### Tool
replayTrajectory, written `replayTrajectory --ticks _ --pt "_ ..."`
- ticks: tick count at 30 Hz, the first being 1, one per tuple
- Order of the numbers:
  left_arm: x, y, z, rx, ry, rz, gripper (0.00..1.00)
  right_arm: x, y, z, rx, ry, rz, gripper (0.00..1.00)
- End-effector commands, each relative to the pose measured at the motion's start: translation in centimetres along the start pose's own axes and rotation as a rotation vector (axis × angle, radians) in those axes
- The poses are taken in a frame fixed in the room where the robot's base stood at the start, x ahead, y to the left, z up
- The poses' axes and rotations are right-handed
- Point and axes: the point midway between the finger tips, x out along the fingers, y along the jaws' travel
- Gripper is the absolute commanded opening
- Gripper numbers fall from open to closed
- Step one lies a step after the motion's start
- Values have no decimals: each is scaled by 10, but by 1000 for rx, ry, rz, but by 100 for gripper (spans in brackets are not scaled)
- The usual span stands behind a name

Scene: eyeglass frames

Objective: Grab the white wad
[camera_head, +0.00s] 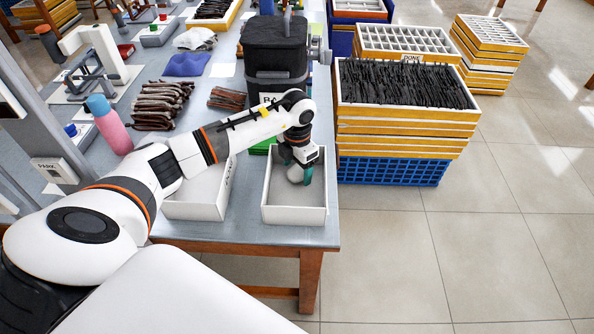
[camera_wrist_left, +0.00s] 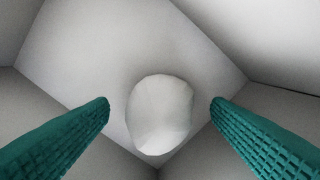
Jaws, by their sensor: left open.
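The white wad (camera_wrist_left: 160,114) is a rounded lump on the floor of a white open box (camera_head: 296,215). In the head view the wad (camera_head: 295,173) shows between my gripper's fingers, partly hidden by them. My left gripper (camera_head: 299,178) points down inside the box, with teal ribbed fingers. In the left wrist view the two fingers (camera_wrist_left: 159,103) are apart, one on each side of the wad, with a gap between each finger and the wad. My right gripper is not in view.
A second white box (camera_head: 196,207) stands to the left on the grey table (camera_head: 245,232). A black bin (camera_head: 276,50) is behind. Stacked yellow-edged trays (camera_head: 400,135) of dark frames on a blue crate (camera_head: 390,171) stand right of the table. The box walls surround my gripper.

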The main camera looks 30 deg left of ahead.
Motion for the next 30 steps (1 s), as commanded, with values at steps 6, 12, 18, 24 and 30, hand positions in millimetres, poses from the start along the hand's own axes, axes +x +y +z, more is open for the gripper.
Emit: replayTrajectory --ticks 6,12,18,24,30 --pt "17 0 0 -1 2 0 73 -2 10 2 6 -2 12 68" --pt "18 -1 0 -1 2 0 71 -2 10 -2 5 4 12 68" --pt "17 -1 0 -1 2 0 38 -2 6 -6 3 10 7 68" --pt "17 -1 0 -1 2 0 25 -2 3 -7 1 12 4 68" --pt "11 -1 -1 -1 3 -1 25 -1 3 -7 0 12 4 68"
